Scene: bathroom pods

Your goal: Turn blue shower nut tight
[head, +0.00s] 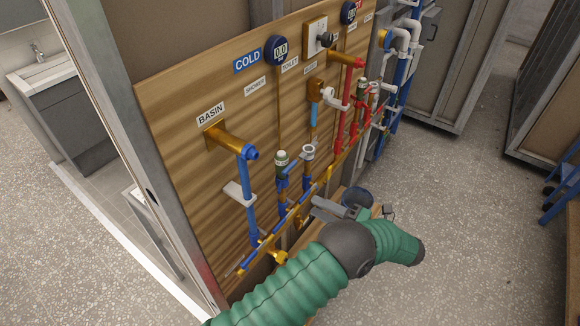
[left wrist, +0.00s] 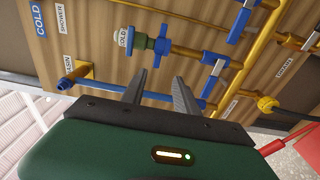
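My left gripper (head: 322,208) shows in the head view in front of the lower pipes of the wooden board. In the left wrist view its two dark fingers (left wrist: 159,84) are apart, with nothing between them. In the head view this valve (head: 281,158) stands left of the gripper, below the SHOWER label (head: 255,86). I cannot tell for sure which blue part is the shower nut. My right gripper is out of view.
A blue basin pipe (head: 247,182) with a white bracket stands left of the valve. Red pipes (head: 345,118) rise farther right. A brass pipe (left wrist: 252,45) crosses the right of the left wrist view. A dark blue bucket (head: 356,197) is behind my gripper.

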